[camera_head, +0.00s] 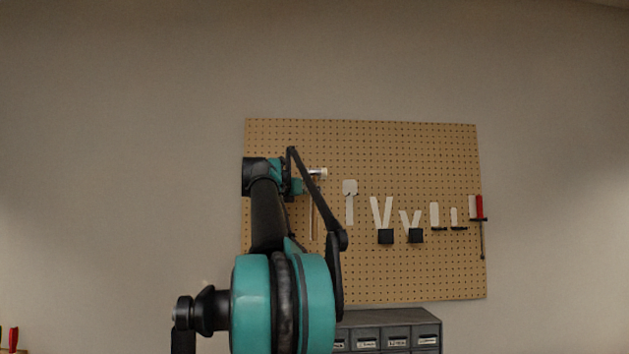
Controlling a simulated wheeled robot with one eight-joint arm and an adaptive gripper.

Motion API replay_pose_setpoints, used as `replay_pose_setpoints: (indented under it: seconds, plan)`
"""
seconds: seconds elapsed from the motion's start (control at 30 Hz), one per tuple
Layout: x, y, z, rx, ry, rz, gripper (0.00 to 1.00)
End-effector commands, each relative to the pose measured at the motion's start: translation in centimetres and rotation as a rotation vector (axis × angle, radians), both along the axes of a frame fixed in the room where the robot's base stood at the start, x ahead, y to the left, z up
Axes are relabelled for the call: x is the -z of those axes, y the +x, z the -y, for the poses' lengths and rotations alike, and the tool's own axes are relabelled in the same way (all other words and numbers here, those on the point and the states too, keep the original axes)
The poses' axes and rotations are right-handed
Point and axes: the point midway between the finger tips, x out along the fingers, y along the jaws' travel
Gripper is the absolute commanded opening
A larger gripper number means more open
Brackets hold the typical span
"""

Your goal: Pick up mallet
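The mallet hangs upright on the pegboard, with a pale, shiny head (318,173) and a thin brown handle (312,218). My teal and black arm reaches up in front of the board's left part. The end of my arm (297,186) is just left of the mallet's head and handle in the picture. My gripper's fingers cannot be made out behind the arm links, and I cannot tell whether they touch the mallet. Part of the handle is covered by a black arm link.
The pegboard (400,275) bears white tool-shaped forms (350,202), black holders (386,236) and a red clamp (480,208) at its right edge. A grey drawer cabinet (390,320) stands below. Red and green handles (13,337) show at lower left.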

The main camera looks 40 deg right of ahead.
Motion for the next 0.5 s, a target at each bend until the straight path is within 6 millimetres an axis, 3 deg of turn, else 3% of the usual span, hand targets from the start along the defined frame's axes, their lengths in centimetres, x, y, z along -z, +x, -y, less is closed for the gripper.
replay_pose_setpoints:
  seconds: [0.5]
  plan:
    - [0.3,2.8,4.3,0.0,0.0,0.0,0.4]
